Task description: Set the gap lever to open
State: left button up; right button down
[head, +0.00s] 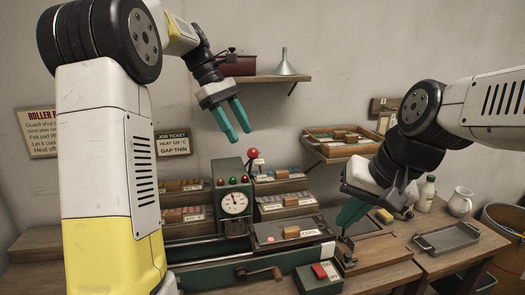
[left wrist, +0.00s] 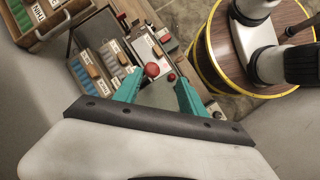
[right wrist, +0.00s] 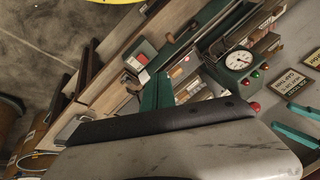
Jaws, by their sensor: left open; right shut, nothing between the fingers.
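The lever with a red ball knob (head: 253,153) rises just right of the green dial box (head: 233,195). The red knob (left wrist: 152,70) also shows in the left wrist view, in line with the gap between my left fingers. My left gripper (head: 238,135) is open, pointing down above the dial box, apart from the knob and empty. My right gripper (head: 343,225) is shut and empty, low over the bench to the right of the machine. The lever's setting marks are too small to read, so its position cannot be told.
A wall shelf with a funnel (head: 285,63) is above. A grey tray (head: 446,238) stands at right.

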aim_at(251, 165)
jog(key=w+a+f+m+g+y, duration=0.2)
jog(key=w+a+m+g+y, duration=0.4)
jog(key=m, duration=0.7)
jog(key=w+d+m+y, duration=0.2)
jog(key=w+m+y, duration=0.9)
jog(key=w+m, duration=0.25)
pick_arm(q)
jog(key=s+a+f+m+t+y, duration=0.1)
jog(key=s+f+m+t, duration=0.1)
jog(key=s, duration=0.5)
jog(key=s+a+f+m+t+y, duration=0.1)
jog(key=s+f+m+t, duration=0.2)
jog(key=s+m, duration=0.3)
jog(key=s+a+f+m+t+y, duration=0.1)
jog(key=s+f+m, duration=0.3)
jog(key=s, duration=0.4)
jog(key=shift+s+m+t+y, duration=0.3)
jog(key=shift+s+m+t, duration=0.15)
jog(key=shift+t, duration=0.35)
pick_arm(e)
jog(key=w+a+r, duration=0.1)
jog(key=a+r, duration=0.2)
jog(key=a, duration=0.9)
jog(key=shift+w+t, duration=0.15)
jog(key=shift+t, duration=0.15)
jog(key=shift+w+r+m, duration=0.1)
jog(key=shift+r+m, duration=0.1)
jog(key=shift+m, duration=0.15)
